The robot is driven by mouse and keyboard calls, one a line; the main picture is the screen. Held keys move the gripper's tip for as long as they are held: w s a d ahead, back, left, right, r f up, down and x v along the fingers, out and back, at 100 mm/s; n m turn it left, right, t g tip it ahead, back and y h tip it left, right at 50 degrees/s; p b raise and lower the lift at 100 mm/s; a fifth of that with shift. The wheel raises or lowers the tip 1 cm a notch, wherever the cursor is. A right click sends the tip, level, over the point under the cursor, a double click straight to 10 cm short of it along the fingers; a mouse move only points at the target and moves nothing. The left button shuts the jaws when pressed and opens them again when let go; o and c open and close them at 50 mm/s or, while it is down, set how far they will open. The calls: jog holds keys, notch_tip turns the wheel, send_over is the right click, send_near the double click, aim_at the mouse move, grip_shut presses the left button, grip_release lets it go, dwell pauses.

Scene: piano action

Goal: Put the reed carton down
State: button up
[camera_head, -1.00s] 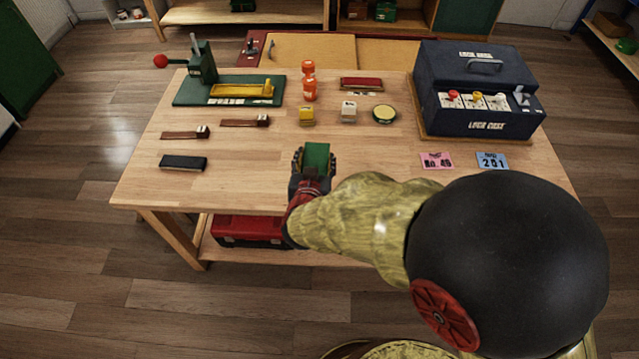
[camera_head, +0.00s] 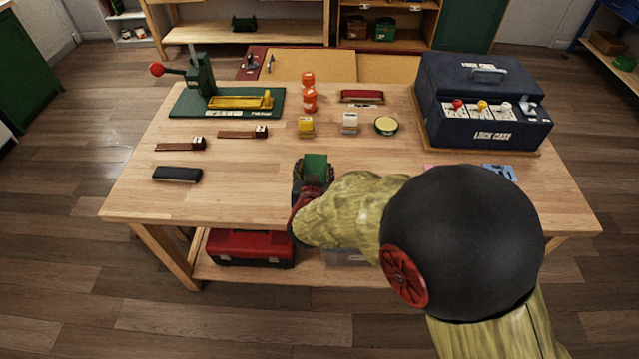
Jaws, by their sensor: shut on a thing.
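The green reed carton (camera_head: 315,167) is in my gripper (camera_head: 313,175), at the front middle of the wooden workbench (camera_head: 235,190). The fingers are shut around its sides, and its green top shows between them. The carton looks upright. My gripper and arm hide its lower part, so I cannot tell whether it touches the bench top or hangs just above it.
Behind the carton stand a yellow block (camera_head: 305,127), a white block (camera_head: 349,123) and a round tin (camera_head: 386,126). A black bar (camera_head: 178,174) lies at left. The dark lock case (camera_head: 480,105) stands at right. Bare wood surrounds the carton on the left.

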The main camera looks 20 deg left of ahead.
jog(key=shift+w+d+f+b, duration=0.15)
jog(key=shift+w+f+b, duration=0.05)
jog(key=shift+w+f, duration=0.35)
jog(key=shift+w+d+f+b, duration=0.2)
jog(key=shift+w+f, duration=0.2)
jog(key=shift+f, duration=0.15)
jog(key=shift+w+f+b, duration=0.15)
jog(key=shift+f+b, duration=0.4)
jog(key=shift+f, duration=0.35)
jog(key=shift+w+f+b, duration=0.1)
jog(key=shift+f+b, duration=0.45)
jog(key=shift+f, duration=0.3)
jog(key=shift+f, duration=0.15)
jog(key=o, duration=1.4)
jog(key=shift+s+r, duration=0.2)
jog(key=shift+p+v, duration=2)
jog(key=shift+v, duration=3.85)
